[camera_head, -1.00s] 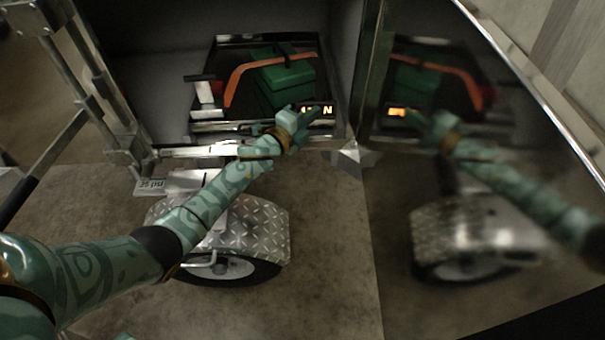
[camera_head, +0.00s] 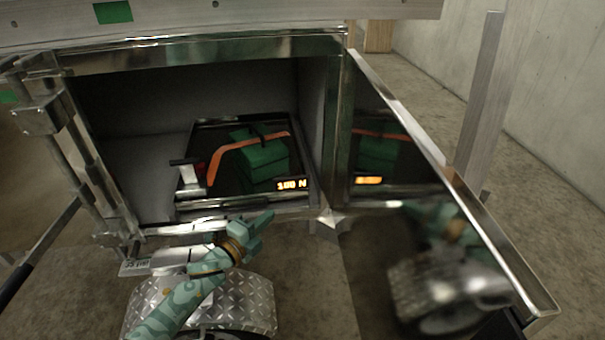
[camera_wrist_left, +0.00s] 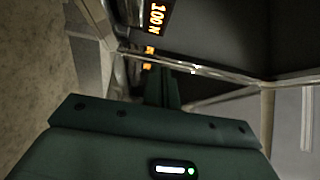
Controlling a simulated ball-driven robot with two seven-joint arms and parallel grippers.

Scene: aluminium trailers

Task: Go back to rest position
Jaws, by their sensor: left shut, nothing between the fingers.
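My left gripper (camera_head: 262,219) is shut and empty, just outside the lower front edge of an open trailer compartment (camera_head: 118,92). My left arm comes up from the bottom of the head view, above a diamond-plate fender (camera_head: 245,300). In the left wrist view my shut fingers (camera_wrist_left: 162,85) point toward the compartment edge and an orange lit readout (camera_wrist_left: 155,18). My right gripper is not in either view.
In the compartment a black tray (camera_head: 190,202) with a readout of 100 N (camera_head: 291,185) holds a green box (camera_head: 262,162) beside an orange curved strip (camera_head: 215,160). A mirror-like door (camera_head: 395,160) stands open at the right. Concrete floor (camera_head: 310,290) is clear below.

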